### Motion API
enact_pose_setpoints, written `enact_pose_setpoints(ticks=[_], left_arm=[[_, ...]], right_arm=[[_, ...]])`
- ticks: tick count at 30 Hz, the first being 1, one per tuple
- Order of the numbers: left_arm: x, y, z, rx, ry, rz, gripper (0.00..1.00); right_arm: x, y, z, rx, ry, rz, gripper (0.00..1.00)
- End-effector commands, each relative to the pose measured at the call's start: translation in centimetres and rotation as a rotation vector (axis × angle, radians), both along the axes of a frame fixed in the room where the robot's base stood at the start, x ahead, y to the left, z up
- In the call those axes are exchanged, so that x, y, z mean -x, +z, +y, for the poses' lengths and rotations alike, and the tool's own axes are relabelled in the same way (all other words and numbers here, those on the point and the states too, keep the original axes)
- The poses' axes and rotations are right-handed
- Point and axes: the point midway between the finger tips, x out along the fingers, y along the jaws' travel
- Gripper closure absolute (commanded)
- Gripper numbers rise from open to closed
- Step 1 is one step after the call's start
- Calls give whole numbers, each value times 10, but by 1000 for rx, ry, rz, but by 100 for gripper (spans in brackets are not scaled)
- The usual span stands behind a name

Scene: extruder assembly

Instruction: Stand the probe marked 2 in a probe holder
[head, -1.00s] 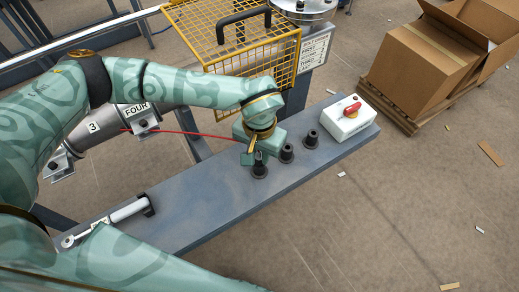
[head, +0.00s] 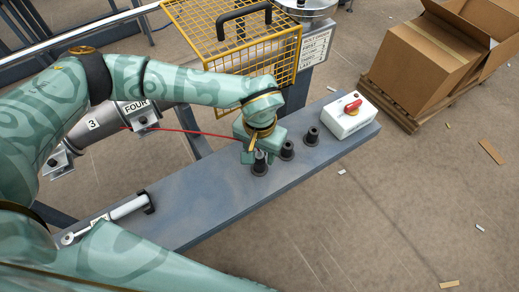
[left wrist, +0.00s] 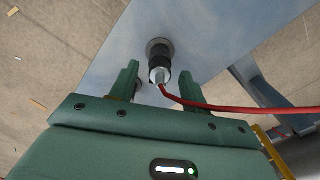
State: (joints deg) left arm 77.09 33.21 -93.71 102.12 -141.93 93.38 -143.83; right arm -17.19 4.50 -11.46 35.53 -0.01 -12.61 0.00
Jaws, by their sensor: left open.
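Three black probe holders stand in a row on the bench: the near one (head: 260,168), the middle one (head: 287,151) and the far one (head: 312,137). A probe with a silvery end (left wrist: 160,75) and a red cable stands in the near holder, which shows as a black sleeve (left wrist: 158,48) in the left wrist view. No number shows on the probe. My left gripper (head: 256,152) is at the near holder. In the left wrist view its fingers (left wrist: 161,84) are spread on either side of the probe end, apart from it. My right gripper is out of view.
The grey bench (head: 200,205) carries a white box with a red knob (head: 349,115) at its far end and a silver tool (head: 120,211) near its left end. A yellow mesh guard (head: 235,45) stands behind. The red cable (head: 190,134) runs left to a pipe.

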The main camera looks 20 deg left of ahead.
Motion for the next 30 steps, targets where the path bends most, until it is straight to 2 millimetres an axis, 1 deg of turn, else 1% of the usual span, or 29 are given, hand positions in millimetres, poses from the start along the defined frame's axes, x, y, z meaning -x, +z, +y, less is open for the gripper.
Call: enact_pose_setpoints(ticks=[5, 12, 15, 18, 21, 24, 30], left_arm=[[-1, 34, 0, -1, 0, -8, 53], [-1, 102, 0, -1, 0, -9, 53], [-1, 125, 1, -1, 1, -7, 53], [-1, 143, 0, 0, 0, -6, 53], [-1, 154, 0, 0, 0, -3, 53], [-1, 160, 0, -1, 0, -2, 53], [0, 160, 0, 0, 0, 0, 53]], right_arm=[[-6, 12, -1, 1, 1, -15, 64], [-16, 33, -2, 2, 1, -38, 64], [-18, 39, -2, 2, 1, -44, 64], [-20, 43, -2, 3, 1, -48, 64], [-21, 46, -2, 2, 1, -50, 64], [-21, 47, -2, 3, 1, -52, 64], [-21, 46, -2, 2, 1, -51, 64]])
